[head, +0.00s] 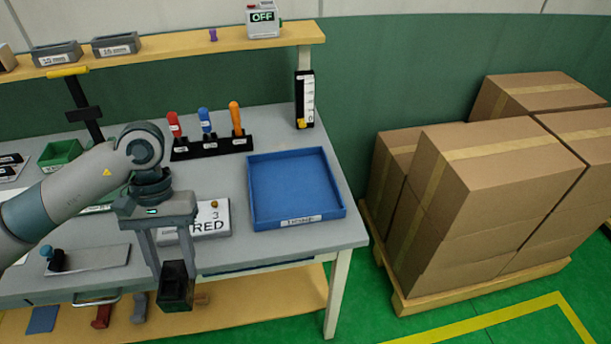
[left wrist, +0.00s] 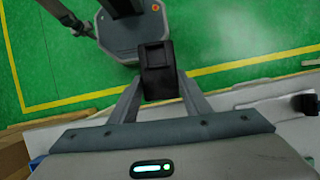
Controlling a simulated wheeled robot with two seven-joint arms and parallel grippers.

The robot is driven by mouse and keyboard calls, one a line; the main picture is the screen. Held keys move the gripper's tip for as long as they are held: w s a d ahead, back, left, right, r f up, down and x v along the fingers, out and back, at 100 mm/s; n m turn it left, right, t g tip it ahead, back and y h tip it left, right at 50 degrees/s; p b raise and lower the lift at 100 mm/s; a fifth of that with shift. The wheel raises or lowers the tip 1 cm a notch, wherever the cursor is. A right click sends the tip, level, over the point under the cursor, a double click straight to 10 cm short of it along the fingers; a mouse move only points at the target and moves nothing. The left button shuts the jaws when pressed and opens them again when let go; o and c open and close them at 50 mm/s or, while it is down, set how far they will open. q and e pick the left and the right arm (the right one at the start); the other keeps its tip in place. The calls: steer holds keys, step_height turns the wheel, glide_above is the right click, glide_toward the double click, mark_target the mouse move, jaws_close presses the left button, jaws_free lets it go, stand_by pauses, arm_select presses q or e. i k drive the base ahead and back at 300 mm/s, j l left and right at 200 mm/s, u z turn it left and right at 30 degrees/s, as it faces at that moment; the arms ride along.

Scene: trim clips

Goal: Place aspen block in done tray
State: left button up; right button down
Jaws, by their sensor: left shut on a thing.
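My left gripper (head: 175,264) is shut on a black block (head: 176,291) with a recess in it, held in front of the bench's front edge. The black block also shows between the grey fingers in the left wrist view (left wrist: 157,72). I cannot tell from its look whether it is the aspen block. A blue tray (head: 293,180), empty, lies on the right end of the bench, to the right of and beyond the gripper. Its front label is too small to read surely. My right gripper is not in view.
The grey bench (head: 346,232) carries a card reading RED (head: 212,226), a rack of screwdrivers (head: 212,146) and a green bin (head: 61,153). A shelf (head: 180,46) runs above the back. Cardboard boxes (head: 490,180) stand on a pallet at the right.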

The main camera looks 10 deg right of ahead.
mark_target(292, 187)
steer(key=i+l, duration=0.1)
steer(key=l, duration=0.3)
steer(key=i+l, duration=0.15)
steer(key=l, duration=0.3)
steer(key=i+l, duration=0.1)
steer(key=l, duration=0.3)
